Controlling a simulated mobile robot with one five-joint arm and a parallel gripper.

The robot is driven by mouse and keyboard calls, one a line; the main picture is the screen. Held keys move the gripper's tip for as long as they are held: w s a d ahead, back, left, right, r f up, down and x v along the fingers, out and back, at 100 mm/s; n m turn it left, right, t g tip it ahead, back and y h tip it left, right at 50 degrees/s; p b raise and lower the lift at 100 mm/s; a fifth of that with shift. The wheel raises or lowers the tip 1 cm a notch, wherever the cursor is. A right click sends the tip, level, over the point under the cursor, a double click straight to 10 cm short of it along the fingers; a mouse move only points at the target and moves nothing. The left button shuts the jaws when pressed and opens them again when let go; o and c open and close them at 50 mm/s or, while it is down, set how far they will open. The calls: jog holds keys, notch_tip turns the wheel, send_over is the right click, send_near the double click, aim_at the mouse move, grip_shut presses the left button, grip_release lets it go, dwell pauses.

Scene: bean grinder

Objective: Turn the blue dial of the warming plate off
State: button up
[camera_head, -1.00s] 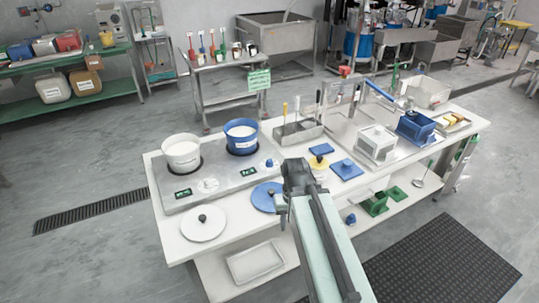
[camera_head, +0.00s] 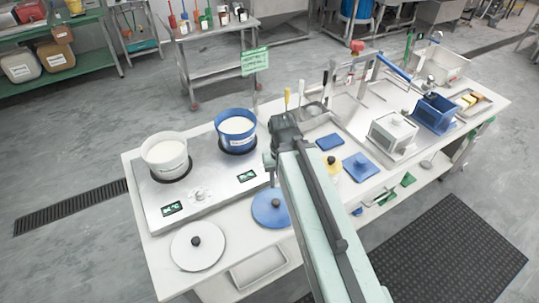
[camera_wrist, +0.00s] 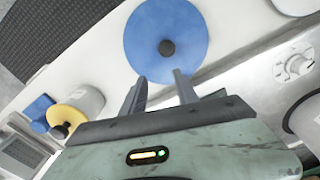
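The warming plate (camera_head: 222,178) is a grey metal slab at the left of the table, with a white pot (camera_head: 166,158) and a blue pot (camera_head: 237,130) on it. A pale dial (camera_head: 200,195) sits near its front, left of the right display; it also seems to show at the right of the wrist view (camera_wrist: 294,66). The blue dial is not visible now; my arm covers the plate's right end in the head view. My gripper (camera_head: 271,158) is by that end. In the wrist view its fingers (camera_wrist: 159,85) are apart and empty, near a blue lid (camera_wrist: 160,22).
A white lid (camera_head: 184,258) and the blue lid (camera_head: 268,220) lie along the table's front edge. A yellow-lidded white container (camera_wrist: 82,104) stands to the left in the wrist view. Blue slabs (camera_head: 361,172) and white and blue boxes occupy the table's right.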

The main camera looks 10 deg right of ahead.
jog(key=o, duration=0.3)
jog(key=shift+w, duration=0.25)
jog(key=w+r+m+p, duration=0.1)
jog(key=w+m, duration=0.1)
jog(key=w, duration=0.2)
jog(key=w+r+m+p, duration=0.1)
jog(key=w+m, duration=0.1)
jog(key=w, duration=0.3)
jog(key=w+r+m+p, duration=0.1)
jog(key=w+m, duration=0.1)
jog(key=w, duration=0.3)
jog(key=shift+w+r+m, duration=0.1)
jog(key=shift+w+m, duration=0.05)
jog(key=shift+m, duration=0.15)
jog(key=shift+f+b, duration=0.45)
jog(key=shift+f, duration=0.15)
notch_tip(320, 180, down, 7)
jog(key=b, duration=0.7)
jog(key=shift+r, duration=0.15)
